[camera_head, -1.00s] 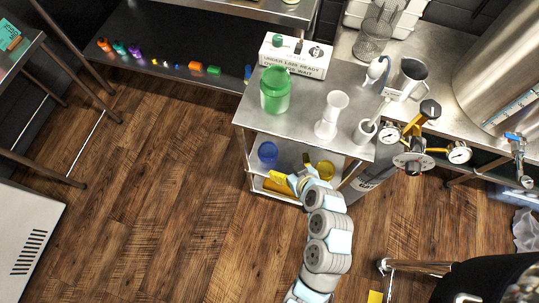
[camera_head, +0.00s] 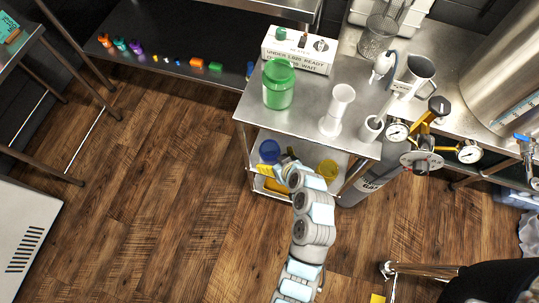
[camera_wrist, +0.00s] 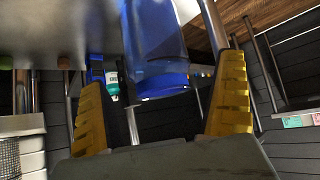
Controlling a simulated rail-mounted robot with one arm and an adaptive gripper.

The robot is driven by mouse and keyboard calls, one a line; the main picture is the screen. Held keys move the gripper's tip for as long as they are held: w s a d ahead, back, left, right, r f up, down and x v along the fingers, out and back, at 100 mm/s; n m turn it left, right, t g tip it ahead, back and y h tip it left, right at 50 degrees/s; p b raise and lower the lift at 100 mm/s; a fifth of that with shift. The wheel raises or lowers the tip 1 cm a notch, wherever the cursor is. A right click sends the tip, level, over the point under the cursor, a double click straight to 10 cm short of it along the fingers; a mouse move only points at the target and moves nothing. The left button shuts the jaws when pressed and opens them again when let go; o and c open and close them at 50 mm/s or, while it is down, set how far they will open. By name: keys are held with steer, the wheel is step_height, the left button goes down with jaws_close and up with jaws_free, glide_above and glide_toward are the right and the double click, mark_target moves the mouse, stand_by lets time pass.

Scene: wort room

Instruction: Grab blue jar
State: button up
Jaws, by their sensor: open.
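The blue jar (camera_head: 269,150) stands on the shelf under the steel tabletop, at its left end in the head view. My gripper (camera_head: 278,161) is open just beside it, low and to the right, with its yellow fingers spread. In the wrist view the blue jar (camera_wrist: 153,45) fills the top middle, see-through and glossy, in line with the gap between my yellow fingers (camera_wrist: 163,78). The fingers show on either side of the jar's near part, with space at both sides. I cannot tell how deep the jar sits between them.
A yellow jar (camera_head: 327,168) stands to the right on the same shelf. The tabletop (camera_head: 305,105) overhangs the shelf and bears a green jar (camera_head: 279,84) and a white cylinder (camera_head: 337,110). A grey gas cylinder (camera_head: 362,185) stands at the right. The floor to the left is clear.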

mark_target(265, 149)
steer(key=shift+d+b+x, duration=0.15)
steer(key=shift+b+x, duration=0.45)
steer(key=shift+x, duration=1.05)
steer(key=shift+d+b+x, duration=0.1)
steer(key=shift+b+x, duration=0.5)
steer(key=shift+x, duration=1.1)
steer(key=shift+w, duration=0.1)
steer(key=c, duration=1.2)
